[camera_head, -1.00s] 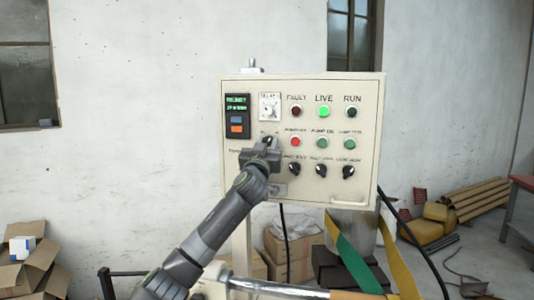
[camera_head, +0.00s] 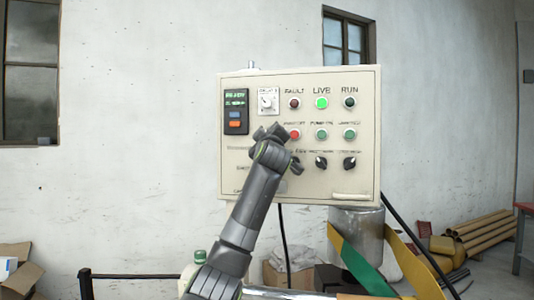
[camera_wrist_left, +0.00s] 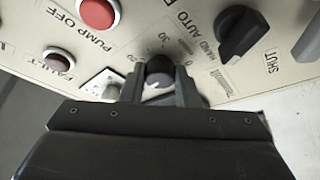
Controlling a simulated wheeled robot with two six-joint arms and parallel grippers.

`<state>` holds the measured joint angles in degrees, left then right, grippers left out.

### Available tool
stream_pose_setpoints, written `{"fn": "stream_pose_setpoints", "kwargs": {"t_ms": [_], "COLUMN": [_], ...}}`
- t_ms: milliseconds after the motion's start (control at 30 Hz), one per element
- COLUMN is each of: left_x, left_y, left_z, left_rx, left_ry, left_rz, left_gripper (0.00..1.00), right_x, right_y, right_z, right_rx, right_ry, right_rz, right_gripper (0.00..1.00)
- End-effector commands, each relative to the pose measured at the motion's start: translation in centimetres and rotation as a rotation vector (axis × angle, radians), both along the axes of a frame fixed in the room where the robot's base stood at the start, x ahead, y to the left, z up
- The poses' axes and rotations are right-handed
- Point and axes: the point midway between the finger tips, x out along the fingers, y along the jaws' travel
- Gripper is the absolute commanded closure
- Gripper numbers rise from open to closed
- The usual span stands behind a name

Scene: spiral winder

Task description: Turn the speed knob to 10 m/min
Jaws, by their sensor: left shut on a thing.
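The cream control panel (camera_head: 232,160) faces me in the head view. My left gripper (camera_head: 271,131) is at its middle left. In the left wrist view, the gripper (camera_wrist_left: 161,85) has its two fingers on either side of a dark round speed knob (camera_wrist_left: 160,69) and is shut on it. Printed scale numbers, including 20, 30 and 0, surround the knob. The gripper hides the knob in the head view, and the pointer's setting cannot be read. My right gripper is not in view.
A red button (camera_wrist_left: 98,13) and a black selector (camera_wrist_left: 240,34) sit close to the fingers in the left wrist view. The green LIVE lamp (camera_head: 321,103) is lit. A small display (camera_head: 236,98) at the panel's upper left is too blurred to read.

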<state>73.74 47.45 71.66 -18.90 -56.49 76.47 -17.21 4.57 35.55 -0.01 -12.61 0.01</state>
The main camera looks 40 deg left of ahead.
Motion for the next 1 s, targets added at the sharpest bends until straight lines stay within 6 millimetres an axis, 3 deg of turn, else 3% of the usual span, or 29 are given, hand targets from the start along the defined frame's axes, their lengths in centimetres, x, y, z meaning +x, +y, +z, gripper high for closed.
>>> {"fn": "stream_pose_setpoints", "kwargs": {"t_ms": [33, 300, 700, 1000], "left_x": [0.0, 0.1, 0.1, 0.1], "left_y": [-0.1, -0.1, -0.1, -0.1], "left_z": [-0.4, 0.0, 0.3, 0.4], "left_rx": [-0.042, -0.263, -0.499, -0.571], "left_ry": [-0.024, -0.143, -0.273, -0.313], "left_rz": [-0.001, 0.000, 0.001, 0.001], "left_gripper": [0.94, 0.94, 0.94, 0.94], "right_x": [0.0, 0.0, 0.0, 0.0], "right_y": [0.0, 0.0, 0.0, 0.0], "right_z": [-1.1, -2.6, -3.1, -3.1], "right_rx": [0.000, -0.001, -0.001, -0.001], "right_ry": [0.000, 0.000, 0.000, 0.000], "right_rz": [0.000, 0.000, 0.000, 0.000], "right_gripper": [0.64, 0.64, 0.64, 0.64]}}
